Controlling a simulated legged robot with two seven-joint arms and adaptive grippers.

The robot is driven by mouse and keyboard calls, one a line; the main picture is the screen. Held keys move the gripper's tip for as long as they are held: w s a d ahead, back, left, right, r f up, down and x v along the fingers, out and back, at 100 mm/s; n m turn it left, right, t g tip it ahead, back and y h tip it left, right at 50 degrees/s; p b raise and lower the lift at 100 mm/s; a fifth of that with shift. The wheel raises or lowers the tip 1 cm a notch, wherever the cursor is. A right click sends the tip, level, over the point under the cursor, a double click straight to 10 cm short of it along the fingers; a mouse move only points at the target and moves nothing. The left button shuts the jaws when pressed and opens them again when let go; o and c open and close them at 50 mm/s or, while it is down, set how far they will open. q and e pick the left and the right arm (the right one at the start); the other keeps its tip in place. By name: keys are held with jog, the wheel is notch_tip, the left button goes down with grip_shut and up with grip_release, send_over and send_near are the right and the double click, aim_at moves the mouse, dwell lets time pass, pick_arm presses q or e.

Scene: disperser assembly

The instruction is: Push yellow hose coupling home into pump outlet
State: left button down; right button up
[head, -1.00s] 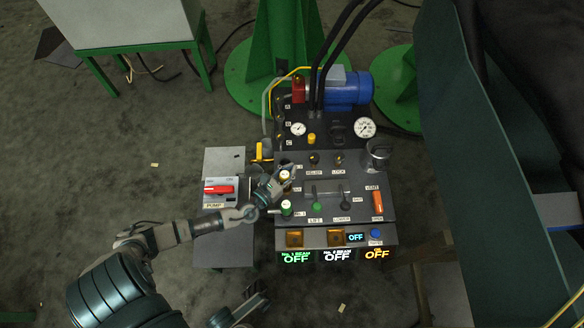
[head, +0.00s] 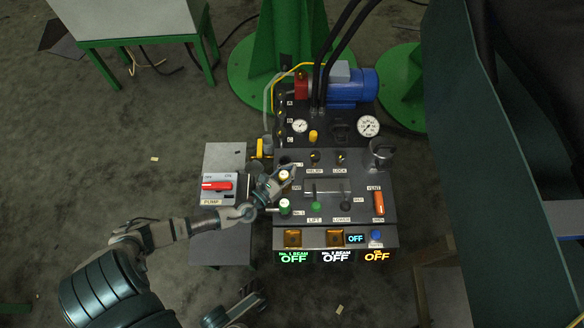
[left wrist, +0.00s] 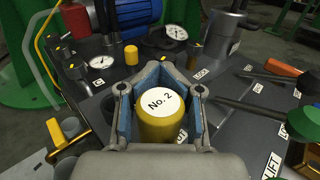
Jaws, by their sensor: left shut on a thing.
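A yellow cylinder with a white cap marked No. 2 (left wrist: 163,112) stands between the blue-lined fingers of my left gripper (head: 280,180); in the left wrist view the gripper (left wrist: 160,105) is shut on it. I take it for the yellow coupling. In the head view its white cap (head: 284,175) shows at the left side of the dark pump panel (head: 350,170). Its lower end is hidden by the gripper, so I cannot tell how deep it sits. I cannot pick out the pump outlet for certain. A gripper-like part of mine (head: 238,305) shows at the bottom edge, its jaws unclear.
A green, white-capped piece (head: 285,207) stands just below the gripper. A yellow lever (head: 259,148) and a red-handled pump switch (head: 217,186) lie to the left. A blue motor (head: 350,88), gauges (head: 368,126) and black hoses (head: 335,45) are behind.

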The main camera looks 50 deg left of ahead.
pick_arm(q)
jog(key=shift+a+f, duration=0.1)
jog(key=shift+f, duration=0.2)
jog(key=c, duration=0.7)
grip_release()
jog(key=s+d, duration=0.1)
jog(key=s, duration=1.1)
